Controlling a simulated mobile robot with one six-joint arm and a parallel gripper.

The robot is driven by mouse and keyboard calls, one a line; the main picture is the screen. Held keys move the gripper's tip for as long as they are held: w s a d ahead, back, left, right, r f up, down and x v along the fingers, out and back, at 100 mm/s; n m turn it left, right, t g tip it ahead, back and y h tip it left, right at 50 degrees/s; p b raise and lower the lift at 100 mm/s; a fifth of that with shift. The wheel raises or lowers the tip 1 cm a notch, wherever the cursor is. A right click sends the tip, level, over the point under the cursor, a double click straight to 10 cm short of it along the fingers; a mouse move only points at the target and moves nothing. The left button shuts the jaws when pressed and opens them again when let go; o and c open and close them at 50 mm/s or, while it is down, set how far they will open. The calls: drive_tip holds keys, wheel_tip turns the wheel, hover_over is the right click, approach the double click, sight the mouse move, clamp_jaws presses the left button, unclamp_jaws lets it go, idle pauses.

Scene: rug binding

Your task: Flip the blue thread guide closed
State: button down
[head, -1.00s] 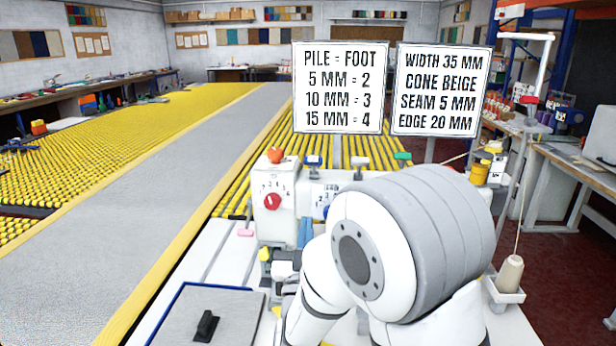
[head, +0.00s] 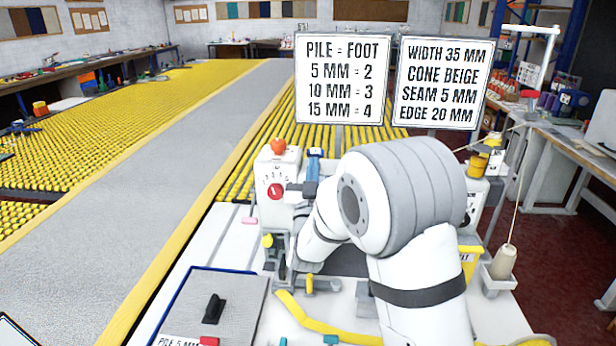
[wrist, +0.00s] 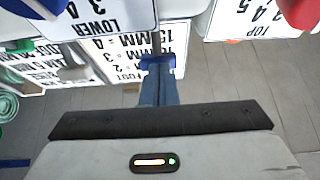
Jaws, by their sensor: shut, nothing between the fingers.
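The blue thread guide (head: 315,152) is on top of the white sewing machine (head: 275,165), just right of its orange knob. It also shows in the wrist view as a blue piece (wrist: 158,61) at the fingertips. My gripper (head: 314,163) is shut and empty, its slate-blue fingers pointing at the guide. The fingertips (wrist: 158,72) overlap the guide in both views; I cannot tell whether they touch it. How far the guide is flipped is also unclear, as my fingers and arm cover much of it and the machine.
Two signs (head: 344,78) stand behind the machine. A red dial (head: 275,191) is on its front. A thread cone (head: 503,262) stands at right. A grey sample board (head: 213,310) with a black handle lies at front left. Yellow binding (head: 318,322) lies in front.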

drive_tip(key=shift+w+r, duration=0.1)
drive_tip(key=shift+w, duration=0.15)
